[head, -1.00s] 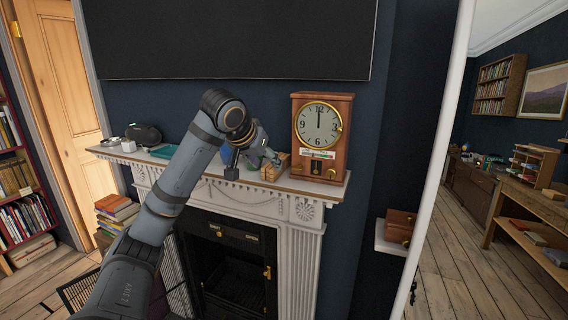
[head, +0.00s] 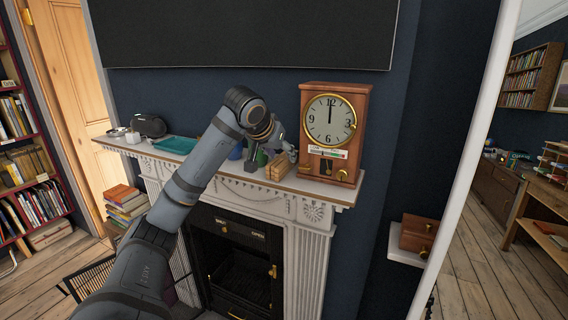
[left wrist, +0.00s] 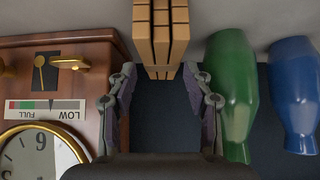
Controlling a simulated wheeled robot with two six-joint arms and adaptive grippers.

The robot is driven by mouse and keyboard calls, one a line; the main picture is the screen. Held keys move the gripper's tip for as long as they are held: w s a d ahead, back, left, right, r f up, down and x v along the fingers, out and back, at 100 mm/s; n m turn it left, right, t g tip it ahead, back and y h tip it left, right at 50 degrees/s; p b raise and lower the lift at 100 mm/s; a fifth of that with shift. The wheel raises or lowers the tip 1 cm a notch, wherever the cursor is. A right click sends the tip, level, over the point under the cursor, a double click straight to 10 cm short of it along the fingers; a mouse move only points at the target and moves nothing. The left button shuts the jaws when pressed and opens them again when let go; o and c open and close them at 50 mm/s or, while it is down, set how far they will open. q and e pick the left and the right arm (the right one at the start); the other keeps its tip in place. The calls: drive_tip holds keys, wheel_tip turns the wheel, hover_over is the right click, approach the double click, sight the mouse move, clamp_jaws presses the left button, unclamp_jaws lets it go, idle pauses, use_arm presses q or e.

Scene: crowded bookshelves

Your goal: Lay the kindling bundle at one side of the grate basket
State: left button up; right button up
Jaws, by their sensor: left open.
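The kindling bundle (head: 277,166), pale wooden sticks, stands on the mantelpiece just left of the clock. It also shows in the left wrist view (left wrist: 160,35) at the top centre, just beyond the fingertips. My left gripper (head: 280,148) is over the mantel at the bundle; in the left wrist view its two fingers (left wrist: 161,82) are spread and empty, roughly lined up with the bundle's two sides. The grate basket (head: 243,278) is dark inside the black fireplace opening below; its details are hard to make out. My right gripper is not in view.
A wooden clock (head: 332,130) stands close right of the bundle. A green vase (left wrist: 233,95) and a blue vase (left wrist: 293,95) stand on its other side. A teal tray (head: 176,145) and a dark rounded object (head: 148,125) are farther left on the mantelpiece (head: 300,188).

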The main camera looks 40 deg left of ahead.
sight(283, 157)
use_arm(q)
drive_tip(key=p+x, duration=0.1)
drive_tip(key=x, duration=0.2)
drive_tip(key=shift+w+a+f, duration=0.1)
drive_tip(key=shift+w+f, duration=0.1)
drive_tip(key=shift+f, duration=0.1)
drive_tip(key=shift+w+a+f, duration=0.1)
drive_tip(key=shift+w+f, duration=0.05)
drive_tip(key=c, duration=1)
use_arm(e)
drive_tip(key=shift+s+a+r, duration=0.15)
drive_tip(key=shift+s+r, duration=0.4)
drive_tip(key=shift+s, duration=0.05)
use_arm(q)
drive_tip(key=shift+r, duration=0.2)
